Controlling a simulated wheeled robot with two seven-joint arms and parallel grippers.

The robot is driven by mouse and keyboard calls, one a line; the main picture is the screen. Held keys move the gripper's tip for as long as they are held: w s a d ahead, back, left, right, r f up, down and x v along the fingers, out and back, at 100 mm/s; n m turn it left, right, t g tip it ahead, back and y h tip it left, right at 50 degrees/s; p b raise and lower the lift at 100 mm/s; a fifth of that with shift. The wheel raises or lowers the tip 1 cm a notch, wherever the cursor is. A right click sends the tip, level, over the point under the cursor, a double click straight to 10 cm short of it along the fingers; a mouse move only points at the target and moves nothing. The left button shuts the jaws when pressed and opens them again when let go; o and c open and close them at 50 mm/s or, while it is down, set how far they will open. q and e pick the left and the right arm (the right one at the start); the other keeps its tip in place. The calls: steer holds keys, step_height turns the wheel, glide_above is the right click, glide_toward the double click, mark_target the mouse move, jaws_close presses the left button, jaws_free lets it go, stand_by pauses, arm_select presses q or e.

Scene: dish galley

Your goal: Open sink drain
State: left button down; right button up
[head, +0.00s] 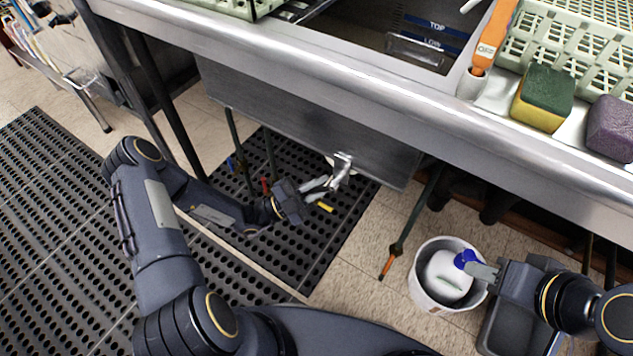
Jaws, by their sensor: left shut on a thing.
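The steel sink basin (300,125) hangs below the counter, and its inside shows at the top. A silver drain fitting (342,168) sticks out at the basin's lower front. My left gripper (318,188) reaches under the counter to this fitting and is shut on what looks like its drain lever. The fingers hide most of the lever. A small yellow piece (325,207) shows just below the fingers. My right gripper (483,270) is at lower right, by the blue cap of a white jug; its finger opening is unclear.
The white jug (447,275) stands in a white bucket (424,297) on the tiled floor. A grey tub (500,330) is beside it. The steel counter edge (400,100) runs above my arms. A green-yellow sponge (543,97) and purple sponge (610,128) lie on top.

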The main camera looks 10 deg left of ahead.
arm_select(q)
steer(key=shift+s+d+f+n+t+y+b, duration=0.25)
steer(key=shift+d+n+t+y+b, duration=0.35)
steer(key=shift+n+t, duration=1.1)
steer(key=shift+s+d+f+n+t+y+b, duration=0.15)
steer(key=shift+d+f+n+t+y+b, duration=0.3)
steer(key=shift+n+t, duration=1.25)
steer(key=shift+s+d+f+n+t+y+b, duration=0.1)
steer(key=shift+s+d+n+t+y+b, duration=0.3)
steer(key=shift+n+t+b, duration=1.2)
steer(key=shift+w+d+n+g+p, duration=0.2)
steer(key=shift+n+g+p, duration=0.2)
steer(key=shift+n+p, duration=0.4)
steer(key=c, duration=1.4)
jaws_free()
steer(key=shift+c, duration=0.2)
steer(key=shift+a, duration=0.1)
steer(key=v, duration=0.7)
steer(key=shift+s+f, duration=0.3)
steer(key=shift+a, duration=0.15)
